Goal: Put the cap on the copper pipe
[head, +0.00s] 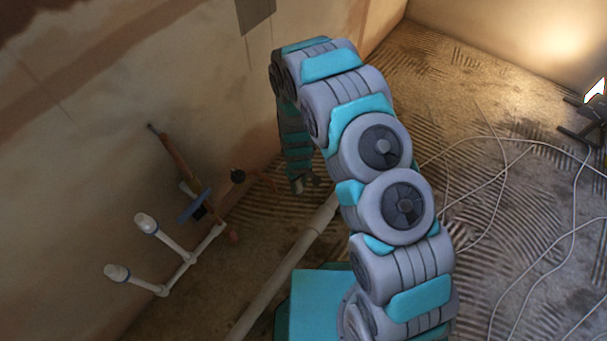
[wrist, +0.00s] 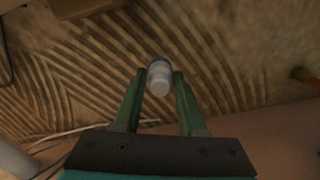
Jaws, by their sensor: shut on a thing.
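My gripper (wrist: 160,76) is shut on a small pale grey and white cylindrical piece, which looks like the cap (wrist: 160,86), held between the green fingertips. In the head view my gripper (head: 298,186) hangs pointing down beside the wall, and the cap cannot be made out there. A copper-coloured pipe (head: 174,155) slants along the wall to the left of my gripper, apart from it. Its lower part is partly hidden behind a blue piece. In the wrist view an orange-brown end (wrist: 304,76) shows at the right edge; I cannot tell whether it is this pipe.
White pipes (head: 178,250) with two white-topped upright stubs (head: 147,223) stand at the lower left. A blue disc-like piece (head: 194,206) and a dark round piece (head: 238,176) are near the copper pipe. A long pale pipe (head: 283,271) lies on the floor. Cables (head: 500,172) cross the right floor.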

